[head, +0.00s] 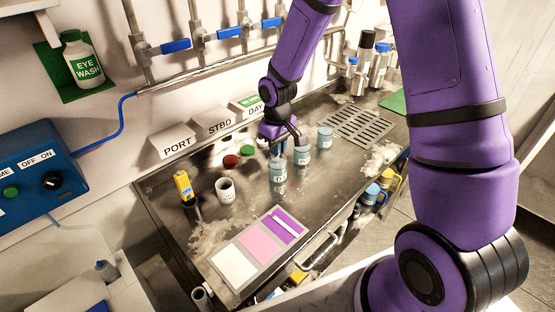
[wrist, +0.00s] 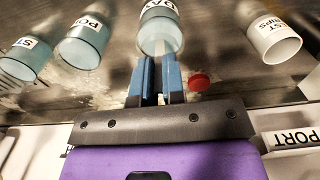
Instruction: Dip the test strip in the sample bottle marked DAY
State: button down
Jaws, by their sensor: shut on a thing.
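My gripper (wrist: 157,62) is shut on a thin pale test strip (wrist: 160,46), which points away from the blue fingers. The strip overlaps the mouth of the clear bluish bottle marked DAY (wrist: 160,22) in the wrist view. I cannot tell whether its tip is inside the bottle or just above it. In the head view my gripper (head: 277,148) points down above the nearest bottle (head: 278,181) of a row of three. The strip is hard to make out there. The bottle marked PORT (wrist: 84,50) and one marked ST (wrist: 24,60) stand beside the DAY bottle.
A white test strips cup (head: 226,190), a yellow meter (head: 184,188), a red cap (head: 230,161) and a green cap (head: 247,151) are on the metal counter. A white, pink and purple card (head: 261,243) lies at the front. PORT, STBD and DAY signs stand behind.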

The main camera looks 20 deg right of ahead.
jog(key=shift+r, duration=5)
